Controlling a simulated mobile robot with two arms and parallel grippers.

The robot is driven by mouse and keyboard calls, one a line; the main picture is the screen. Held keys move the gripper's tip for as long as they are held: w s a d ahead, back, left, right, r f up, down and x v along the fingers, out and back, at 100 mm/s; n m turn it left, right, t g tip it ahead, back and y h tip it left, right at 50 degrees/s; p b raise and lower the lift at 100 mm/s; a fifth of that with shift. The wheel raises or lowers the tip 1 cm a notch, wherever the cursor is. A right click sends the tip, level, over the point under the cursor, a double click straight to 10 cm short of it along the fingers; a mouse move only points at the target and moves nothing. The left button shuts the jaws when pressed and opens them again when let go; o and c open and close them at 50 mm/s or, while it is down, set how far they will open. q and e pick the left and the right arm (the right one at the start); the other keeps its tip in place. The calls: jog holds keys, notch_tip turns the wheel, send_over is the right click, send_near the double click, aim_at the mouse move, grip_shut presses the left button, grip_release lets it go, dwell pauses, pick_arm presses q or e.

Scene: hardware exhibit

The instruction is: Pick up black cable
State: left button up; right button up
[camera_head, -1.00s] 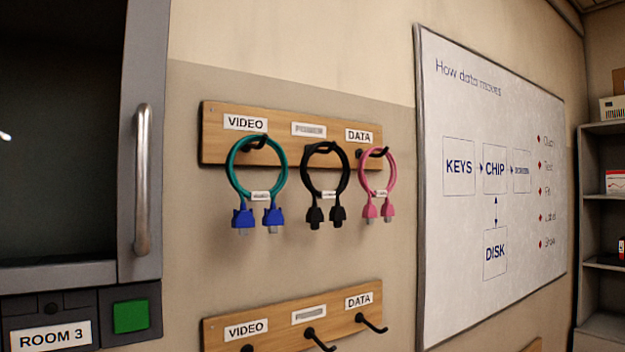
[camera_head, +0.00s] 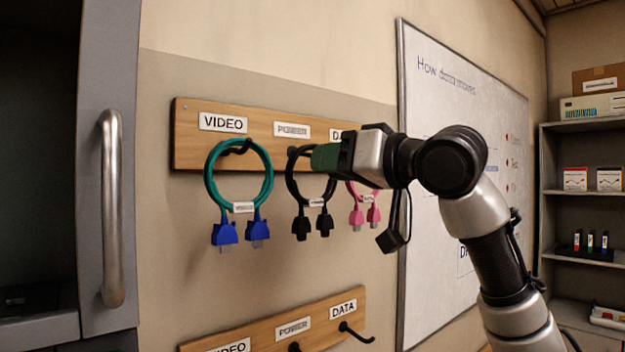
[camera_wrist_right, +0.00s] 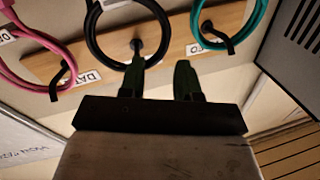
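The black cable (camera_head: 301,227) hangs as a loop on the middle hook of the upper wooden board (camera_head: 187,150), under the POWER label, its two plugs hanging down. My right gripper (camera_head: 320,157) reaches in from the right with its fingers at the upper part of this loop. In the right wrist view the two fingers (camera_wrist_right: 167,64) are spread with a gap between them. The black loop (camera_wrist_right: 91,38) and its hook (camera_wrist_right: 136,46) are just beyond the fingertips there; I cannot tell if they touch. The head view hides part of the loop behind the fingers. My left gripper is not in view.
A teal cable with blue plugs (camera_head: 257,229) hangs to the left, a pink cable (camera_head: 357,215) close on the right, partly behind my gripper. A lower board (camera_head: 262,321) has hooks. A cabinet door handle (camera_head: 112,210) juts out at left. A whiteboard (camera_head: 428,120) is at right.

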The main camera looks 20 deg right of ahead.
aim_at(296, 168)
jog(key=p+x, duration=0.4)
jog(key=x, duration=0.2)
jog(key=shift+w+a+f, duration=0.1)
jog(key=shift+a, duration=0.2)
jog(key=shift+w+a+f, duration=0.1)
jog(key=shift+w+a, duration=0.05)
jog(key=shift+w, duration=0.15)
jog(key=shift+w+a+f, duration=0.15)
grip_shut()
